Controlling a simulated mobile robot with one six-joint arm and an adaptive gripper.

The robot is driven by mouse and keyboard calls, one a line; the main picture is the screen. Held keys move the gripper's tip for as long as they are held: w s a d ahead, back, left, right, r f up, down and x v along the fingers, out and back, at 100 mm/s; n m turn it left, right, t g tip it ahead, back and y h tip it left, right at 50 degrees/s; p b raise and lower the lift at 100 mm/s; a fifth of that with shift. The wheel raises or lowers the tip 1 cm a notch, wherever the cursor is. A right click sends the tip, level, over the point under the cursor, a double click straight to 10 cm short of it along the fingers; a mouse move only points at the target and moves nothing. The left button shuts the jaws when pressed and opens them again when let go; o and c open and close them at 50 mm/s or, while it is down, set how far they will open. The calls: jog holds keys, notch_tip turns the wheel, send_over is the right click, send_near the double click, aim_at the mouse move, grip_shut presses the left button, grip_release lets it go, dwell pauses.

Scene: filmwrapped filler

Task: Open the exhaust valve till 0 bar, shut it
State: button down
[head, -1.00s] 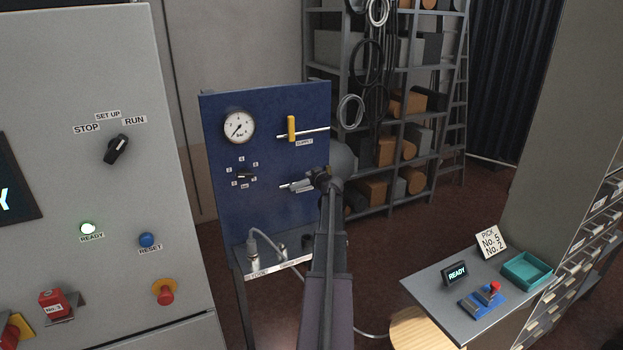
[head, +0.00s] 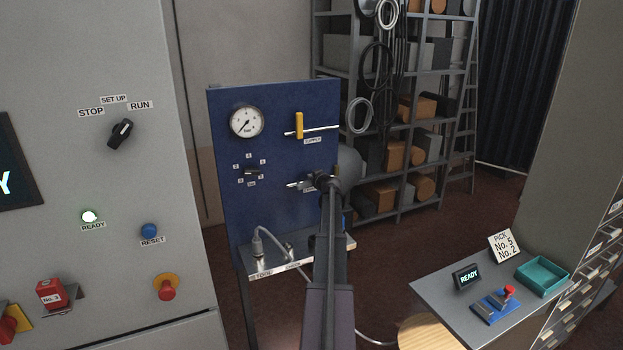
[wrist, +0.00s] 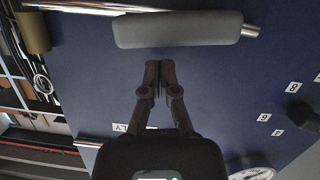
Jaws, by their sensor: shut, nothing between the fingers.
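The blue panel (head: 232,200) carries a round gauge (head: 246,122). Its needle points to the lower left, near the low end of the dial. The exhaust valve's grey handle (wrist: 180,29) lies along its pipe in the wrist view. In the head view this handle (head: 300,185) is partly hidden by my arm. The yellow supply lever (head: 299,125) stands upright across its pipe. My gripper (wrist: 159,68) is shut and empty, its fingertips close beside the grey handle, with a small gap in the picture; depth is unclear.
A black selector knob (head: 251,175) sits left of the exhaust valve. A narrow shelf with a hose (head: 268,236) is below. The grey cabinet (head: 60,190) stands at left, a rack (head: 398,200) behind, and a side table (head: 440,290) at right.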

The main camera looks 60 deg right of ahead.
jog(key=shift+f, duration=0.3)
jog(key=shift+s+d+f+b, duration=0.2)
jog(key=shift+f+b, duration=0.45)
jog(key=shift+b, duration=0.25)
jog(key=shift+r, duration=0.1)
notch_tip(320, 180, up, 4)
jog(key=p, duration=0.4)
jog(key=shift+r+p, duration=0.15)
jog(key=shift+p, duration=0.15)
jog(key=p+v, duration=0.2)
jog(key=v, duration=0.7)
jog(key=shift+s, duration=0.55)
